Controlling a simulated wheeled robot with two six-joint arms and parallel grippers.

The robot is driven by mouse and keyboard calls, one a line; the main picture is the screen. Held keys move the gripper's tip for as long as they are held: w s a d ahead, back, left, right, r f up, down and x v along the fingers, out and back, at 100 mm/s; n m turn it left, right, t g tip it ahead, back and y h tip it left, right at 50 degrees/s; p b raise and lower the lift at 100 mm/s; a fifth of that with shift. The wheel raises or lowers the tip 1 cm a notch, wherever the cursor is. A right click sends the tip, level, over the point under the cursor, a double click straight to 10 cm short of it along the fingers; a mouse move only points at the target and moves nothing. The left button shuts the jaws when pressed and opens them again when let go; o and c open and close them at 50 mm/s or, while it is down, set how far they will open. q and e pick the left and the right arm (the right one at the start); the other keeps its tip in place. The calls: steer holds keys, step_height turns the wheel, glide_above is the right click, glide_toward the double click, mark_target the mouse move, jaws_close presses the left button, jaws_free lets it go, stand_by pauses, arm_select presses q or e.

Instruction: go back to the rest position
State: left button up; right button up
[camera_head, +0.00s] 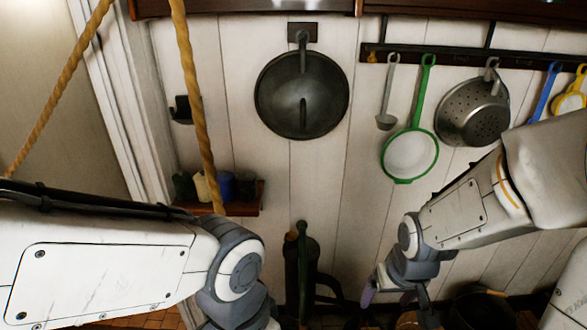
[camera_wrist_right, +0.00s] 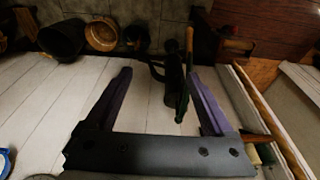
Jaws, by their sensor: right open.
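My right gripper (camera_head: 396,298) hangs at the end of my right arm, low in front of the white plank wall in the head view. In the right wrist view its two purple fingers (camera_wrist_right: 162,75) stand wide apart with nothing held between them. A dark green pump-like thing (camera_wrist_right: 173,88) shows beyond and between the fingers, apart from them as far as I can tell. It also shows in the head view (camera_head: 300,262), left of the gripper. My left arm comes in from the left, and its gripper is below the picture's edge.
A dark wok (camera_head: 283,95), a green-rimmed strainer (camera_head: 411,155) and a colander (camera_head: 473,112) hang on the wall. A small shelf (camera_head: 243,210) with jars sits near my left arm. A rope (camera_head: 190,90) hangs by it. Pots (camera_head: 482,310) stand low at right.

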steer(key=s+a+f+n+g+y+b, duration=0.1)
steer(key=s+a+f+n+g+b, duration=0.1)
steer(key=s+a+n+b, duration=0.5)
steer(key=s+a+f+b, duration=0.1)
steer(key=s+a+b, duration=0.1)
steer(key=s+a, duration=0.4)
steer(key=shift+s+a, duration=0.2)
steer(key=shift+s, duration=0.1)
